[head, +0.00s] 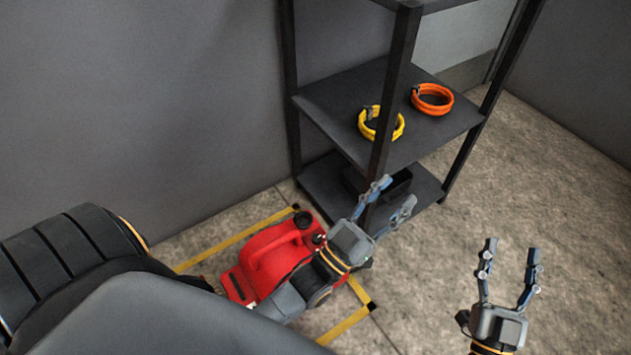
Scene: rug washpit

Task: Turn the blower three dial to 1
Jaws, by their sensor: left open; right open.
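I cannot make out blower three or its dial in the head view. My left gripper (394,196) is open and empty. It is in front of the shelf's lower part and overlaps the right end of a red canister in the picture. I cannot tell whether it touches anything. My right gripper (511,250) is open and empty, over bare floor at the lower right, fingers pointing up in the picture.
The red canister (275,258) has a handle and dark cap and stands inside yellow floor tape (232,240). A dark shelf (335,98) holds a yellow coil (398,133) and an orange coil (434,108). A dark box (398,186) is low down. Floor at right is clear.

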